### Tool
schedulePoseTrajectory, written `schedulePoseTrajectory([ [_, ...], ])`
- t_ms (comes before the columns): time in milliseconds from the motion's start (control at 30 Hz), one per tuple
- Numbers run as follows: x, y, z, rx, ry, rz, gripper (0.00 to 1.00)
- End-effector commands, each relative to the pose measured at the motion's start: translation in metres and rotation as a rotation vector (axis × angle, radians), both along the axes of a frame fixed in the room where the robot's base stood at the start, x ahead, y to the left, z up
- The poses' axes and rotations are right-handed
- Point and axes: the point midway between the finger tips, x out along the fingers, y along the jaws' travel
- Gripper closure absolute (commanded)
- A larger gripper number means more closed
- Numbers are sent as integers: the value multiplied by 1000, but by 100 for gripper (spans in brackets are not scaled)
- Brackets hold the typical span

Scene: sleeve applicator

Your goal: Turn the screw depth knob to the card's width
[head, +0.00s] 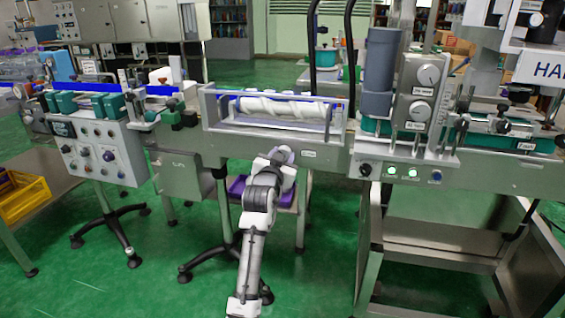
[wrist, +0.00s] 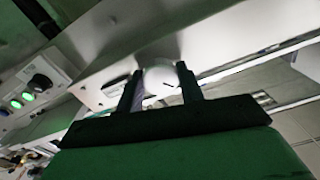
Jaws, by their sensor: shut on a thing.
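A pale round knob (wrist: 162,77) with a short dark pointer mark sits on the machine's front face in the wrist view. My gripper (wrist: 160,88) has one dark finger on each side of it and is shut on it. In the head view my gripper (head: 284,154) reaches the front rail below the white spiral screw (head: 285,107), and my arm hides the knob there. The screw lies level in a framed trough. A small label (head: 309,154) is on the rail just right of my gripper. Its writing and the card's width are not readable.
A control panel (head: 101,156) with knobs stands at the left. A box with lit green buttons (head: 403,172) is at the right, below grey dial units (head: 420,90). A purple tray (head: 240,188) and a stool base (head: 208,262) are behind my arm. Green floor is open in front.

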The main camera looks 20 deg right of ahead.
Motion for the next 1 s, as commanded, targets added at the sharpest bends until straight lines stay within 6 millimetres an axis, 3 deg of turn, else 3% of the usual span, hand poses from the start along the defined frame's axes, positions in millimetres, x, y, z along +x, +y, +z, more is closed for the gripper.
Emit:
schedulePoseTrajectory([
  [1000,1,2,-1,803,-540,0,85],
])
